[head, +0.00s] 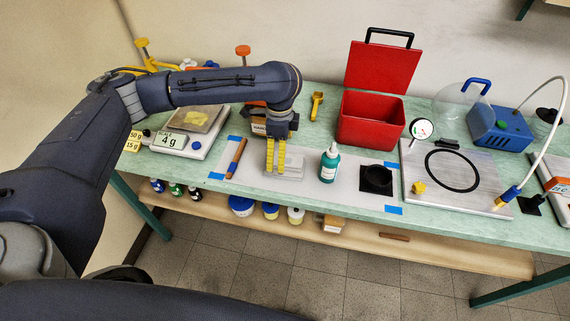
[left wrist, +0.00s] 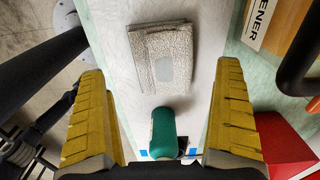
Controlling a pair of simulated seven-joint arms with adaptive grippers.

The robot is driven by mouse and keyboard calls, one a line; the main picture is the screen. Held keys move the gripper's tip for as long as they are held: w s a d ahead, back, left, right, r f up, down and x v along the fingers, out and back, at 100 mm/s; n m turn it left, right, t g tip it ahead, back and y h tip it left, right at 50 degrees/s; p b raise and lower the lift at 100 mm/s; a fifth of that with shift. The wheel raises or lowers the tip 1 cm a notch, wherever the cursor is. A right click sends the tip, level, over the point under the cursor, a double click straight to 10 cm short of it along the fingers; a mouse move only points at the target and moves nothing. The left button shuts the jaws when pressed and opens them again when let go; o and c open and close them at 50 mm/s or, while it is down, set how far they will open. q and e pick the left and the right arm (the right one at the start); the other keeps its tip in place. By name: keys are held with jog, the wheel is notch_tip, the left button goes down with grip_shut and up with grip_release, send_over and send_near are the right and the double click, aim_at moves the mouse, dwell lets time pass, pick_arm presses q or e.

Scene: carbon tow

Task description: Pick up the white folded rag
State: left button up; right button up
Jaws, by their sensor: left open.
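The white folded rag (head: 290,165) lies flat on the pale sheet on the bench. In the left wrist view the rag (left wrist: 163,55) is a greyish-white folded square with a smooth grey patch, lying ahead of the fingers. My left gripper (head: 275,157) has yellow ribbed fingers and points down over the rag's left part in the head view. In the left wrist view its fingers (left wrist: 160,118) are wide apart with nothing between them at the tips. I cannot tell the exact height above the rag. My right gripper is not in view.
A green bottle (head: 329,163) stands just right of the rag. A brown-handled tool (head: 236,158) lies to the left, and a scale (head: 185,143) stands further left.

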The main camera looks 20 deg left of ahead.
aim_at(294, 163)
pick_arm(q)
jog(key=shift+d+f, duration=0.15)
jog(key=shift+f, duration=2.8)
jog(key=c, duration=1.1)
